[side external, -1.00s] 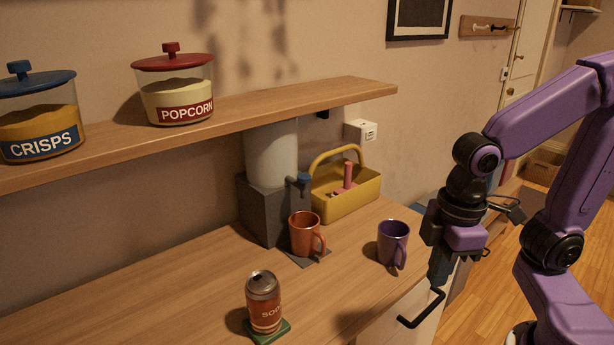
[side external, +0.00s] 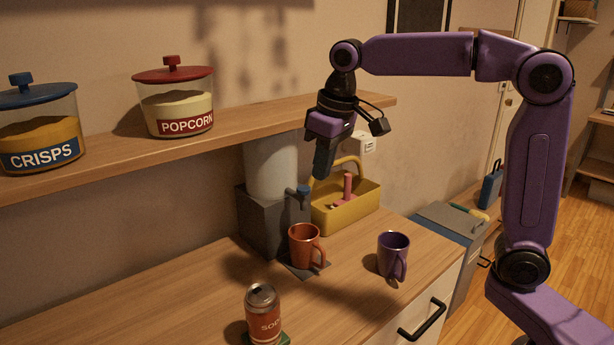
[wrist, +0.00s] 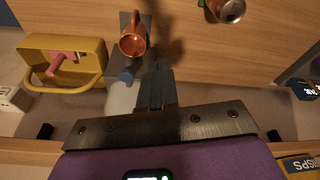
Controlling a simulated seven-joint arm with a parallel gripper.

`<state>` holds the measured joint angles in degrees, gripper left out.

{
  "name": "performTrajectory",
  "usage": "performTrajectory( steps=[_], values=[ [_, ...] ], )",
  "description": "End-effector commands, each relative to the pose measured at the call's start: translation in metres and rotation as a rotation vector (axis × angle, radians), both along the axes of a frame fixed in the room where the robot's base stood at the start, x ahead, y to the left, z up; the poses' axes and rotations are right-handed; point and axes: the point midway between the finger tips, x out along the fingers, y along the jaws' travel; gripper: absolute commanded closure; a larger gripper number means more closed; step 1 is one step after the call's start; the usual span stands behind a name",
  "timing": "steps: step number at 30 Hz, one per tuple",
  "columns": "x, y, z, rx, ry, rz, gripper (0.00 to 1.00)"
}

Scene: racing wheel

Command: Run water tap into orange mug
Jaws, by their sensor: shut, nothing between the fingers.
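The orange mug (side external: 304,246) stands upright on a dark mat in front of the water dispenser, handle to the right. It also shows in the wrist view (wrist: 132,44). The dispenser has a grey base (side external: 262,222), a pale cylindrical tank (side external: 271,167) and a blue-topped tap (side external: 303,190) above the mug. The blue tap top shows in the wrist view (wrist: 126,75). My gripper (side external: 321,174) is shut and empty, pointing down just above and right of the tap, apparently apart from it. Its shut fingers (wrist: 158,80) show beside the tap in the wrist view. Water is not visible.
A purple mug (side external: 393,254) stands to the right and a soda can (side external: 263,312) in front on a green coaster. A yellow caddy (side external: 345,207) is right of the dispenser. The wooden shelf (side external: 250,115) with jars overhangs the counter. The counter's left part is clear.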

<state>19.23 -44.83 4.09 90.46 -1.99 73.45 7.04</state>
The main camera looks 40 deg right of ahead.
Motion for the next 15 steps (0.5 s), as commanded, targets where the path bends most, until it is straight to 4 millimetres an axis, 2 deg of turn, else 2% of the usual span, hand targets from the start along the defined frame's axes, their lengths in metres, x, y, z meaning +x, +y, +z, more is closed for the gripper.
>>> performTrajectory(
  steps=[1,6,10,15],
  values=[
    [0.012,-0.004,0.006,0.004,-0.009,-0.038,1.0],
    [0.045,-0.021,0.026,0.012,-0.035,-0.149,1.0],
    [0.064,-0.035,0.038,0.017,-0.051,-0.227,1.0],
    [0.079,-0.05,0.049,0.02,-0.067,-0.298,1.0]
  ],
)
